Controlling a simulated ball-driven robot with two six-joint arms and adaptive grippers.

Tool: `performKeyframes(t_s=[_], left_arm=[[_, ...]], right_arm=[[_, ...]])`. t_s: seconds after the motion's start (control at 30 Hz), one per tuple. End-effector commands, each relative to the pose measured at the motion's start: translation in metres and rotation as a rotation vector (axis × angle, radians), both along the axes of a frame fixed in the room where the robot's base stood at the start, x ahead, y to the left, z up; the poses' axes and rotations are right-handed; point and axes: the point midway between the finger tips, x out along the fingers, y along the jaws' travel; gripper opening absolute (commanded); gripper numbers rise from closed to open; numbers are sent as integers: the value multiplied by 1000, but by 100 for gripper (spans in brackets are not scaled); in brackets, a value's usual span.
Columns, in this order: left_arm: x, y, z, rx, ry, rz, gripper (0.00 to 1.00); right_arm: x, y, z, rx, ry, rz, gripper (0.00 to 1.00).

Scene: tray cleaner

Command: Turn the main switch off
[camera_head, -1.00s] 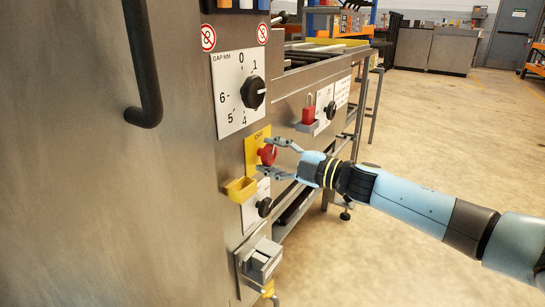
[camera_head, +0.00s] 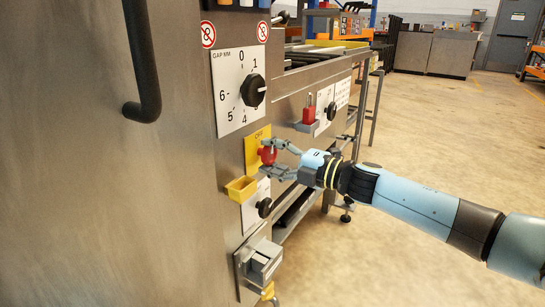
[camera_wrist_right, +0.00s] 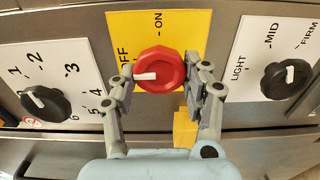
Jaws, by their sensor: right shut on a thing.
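The main switch is a red knob (camera_head: 268,154) on a yellow plate (camera_head: 252,146) on the steel machine front. In the right wrist view the red knob (camera_wrist_right: 159,70) has a white pointer directed to the left, toward the side with the OFF label; ON is printed above the knob. My right gripper (camera_head: 271,158) is shut on the knob, one finger on each side of it. The fingers also show in the right wrist view (camera_wrist_right: 160,83). My left gripper is not in view.
Above the switch is a white gap dial with a black knob (camera_head: 253,90). A black handle (camera_head: 144,70) stands out at the left. Open floor lies to the right.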

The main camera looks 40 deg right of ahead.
Motion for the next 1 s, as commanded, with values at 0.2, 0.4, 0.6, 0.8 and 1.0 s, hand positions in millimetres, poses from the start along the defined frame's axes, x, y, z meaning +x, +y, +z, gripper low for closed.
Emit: performKeyframes(t_s=[0.2, 0.4, 0.6, 0.8, 1.0], left_arm=[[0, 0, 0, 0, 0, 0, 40], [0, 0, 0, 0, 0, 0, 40], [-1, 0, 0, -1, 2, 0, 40], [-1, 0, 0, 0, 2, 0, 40], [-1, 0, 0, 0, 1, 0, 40]], right_arm=[[-1, 0, -2, -2, 3, 1, 51], [-1, 0, -2, -2, 2, 0, 70], [-1, 0, -1, -1, 2, 0, 70], [-18, -8, -2, -4, 5, 1, 70], [-55, -23, -3, -4, 7, 3, 70]])
